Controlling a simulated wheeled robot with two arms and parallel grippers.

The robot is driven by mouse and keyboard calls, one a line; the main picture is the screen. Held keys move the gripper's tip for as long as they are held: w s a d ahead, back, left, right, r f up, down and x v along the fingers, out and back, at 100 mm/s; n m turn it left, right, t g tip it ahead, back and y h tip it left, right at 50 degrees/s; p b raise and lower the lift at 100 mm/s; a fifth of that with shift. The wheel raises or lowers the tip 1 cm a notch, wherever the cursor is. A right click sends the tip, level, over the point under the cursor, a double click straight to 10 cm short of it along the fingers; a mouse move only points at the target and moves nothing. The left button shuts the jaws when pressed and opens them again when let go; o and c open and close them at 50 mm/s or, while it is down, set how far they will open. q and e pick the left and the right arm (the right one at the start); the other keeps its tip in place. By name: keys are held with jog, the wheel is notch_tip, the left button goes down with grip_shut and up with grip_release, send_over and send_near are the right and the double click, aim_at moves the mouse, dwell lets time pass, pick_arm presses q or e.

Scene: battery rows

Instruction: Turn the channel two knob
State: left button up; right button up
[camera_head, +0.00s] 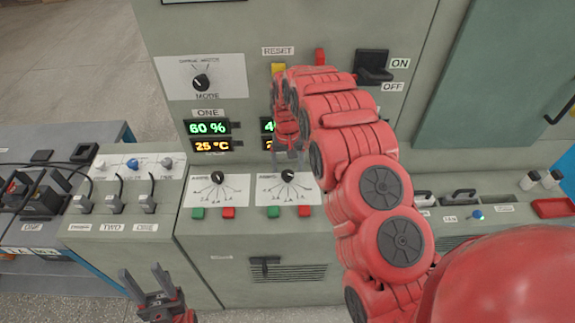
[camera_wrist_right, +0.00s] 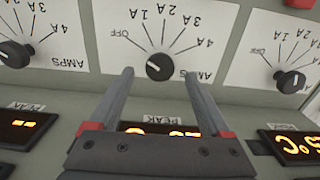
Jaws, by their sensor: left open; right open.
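A black knob (camera_head: 288,175) with an AMPS dial plate stands on the sloped panel, second from the left, above a green and a red button. In the right wrist view this middle knob (camera_wrist_right: 160,67) appears upside down between the fingertips. My right gripper (camera_head: 288,153) is open and empty, just above the knob in the head view; whether its fingers touch it I cannot tell. The label above the second display is hidden by my right arm. My left gripper (camera_head: 158,290) is open and empty, low in front of the cabinet.
A similar knob (camera_head: 218,178) sits to the left under the display labelled ONE (camera_head: 208,128); another knob (camera_wrist_right: 12,54) shows in the wrist view. A MODE knob (camera_head: 201,82) and a black ON/OFF lever (camera_head: 373,65) are higher up. Cables and plugs (camera_head: 114,203) stand at left.

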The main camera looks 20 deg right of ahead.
aim_at(287, 174)
notch_tip(287, 174, up, 15)
jog(key=p, duration=1.3)
jog(key=shift+f, duration=0.2)
